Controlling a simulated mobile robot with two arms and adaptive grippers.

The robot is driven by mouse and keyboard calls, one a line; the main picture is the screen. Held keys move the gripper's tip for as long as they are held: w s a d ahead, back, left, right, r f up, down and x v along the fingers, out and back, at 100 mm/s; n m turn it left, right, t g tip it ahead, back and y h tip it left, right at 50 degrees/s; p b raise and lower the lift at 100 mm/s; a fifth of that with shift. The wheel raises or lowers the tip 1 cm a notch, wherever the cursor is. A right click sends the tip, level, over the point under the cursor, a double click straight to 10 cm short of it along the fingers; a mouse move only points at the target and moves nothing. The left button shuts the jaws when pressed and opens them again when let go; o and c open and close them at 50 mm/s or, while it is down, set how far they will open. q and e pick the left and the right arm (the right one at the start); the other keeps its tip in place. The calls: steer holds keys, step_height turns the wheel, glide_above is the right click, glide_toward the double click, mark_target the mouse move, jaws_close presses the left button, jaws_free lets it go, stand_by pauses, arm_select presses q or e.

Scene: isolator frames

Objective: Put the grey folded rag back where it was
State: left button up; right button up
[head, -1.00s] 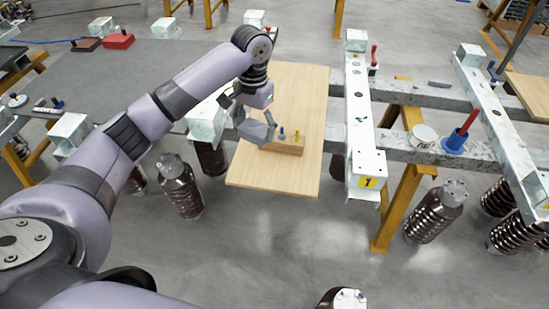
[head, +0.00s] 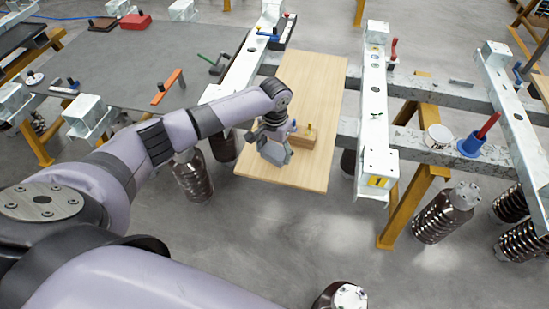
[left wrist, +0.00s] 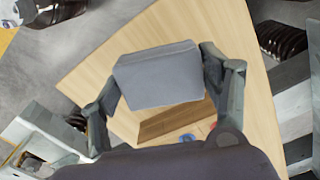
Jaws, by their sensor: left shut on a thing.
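The grey folded rag (left wrist: 160,77) is between the two fingers of my left gripper (left wrist: 161,88) in the left wrist view. The gripper is shut on it. In the head view my left gripper (head: 273,147) holds the rag (head: 274,155) over the near left part of a light wooden board (head: 318,85). The rag is beside a small wooden block (head: 303,141) with coloured pegs. I cannot tell whether the rag touches the board. My right gripper is not in view.
A white metal beam (head: 374,110) with a yellow label stands right of the board. A white round tub (head: 437,136) and a blue holder with a red stick (head: 470,146) sit further right. A grey table (head: 140,65) is at the left. The board's far part is clear.

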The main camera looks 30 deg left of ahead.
mark_target(275, 159)
arm_select(q)
step_height(275, 159, down, 4)
steer(key=shift+r, duration=0.1)
steer(key=shift+f, duration=0.25)
steer(key=o, duration=1)
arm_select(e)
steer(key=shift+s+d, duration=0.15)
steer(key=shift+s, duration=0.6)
arm_select(q)
steer(key=shift+r, duration=0.1)
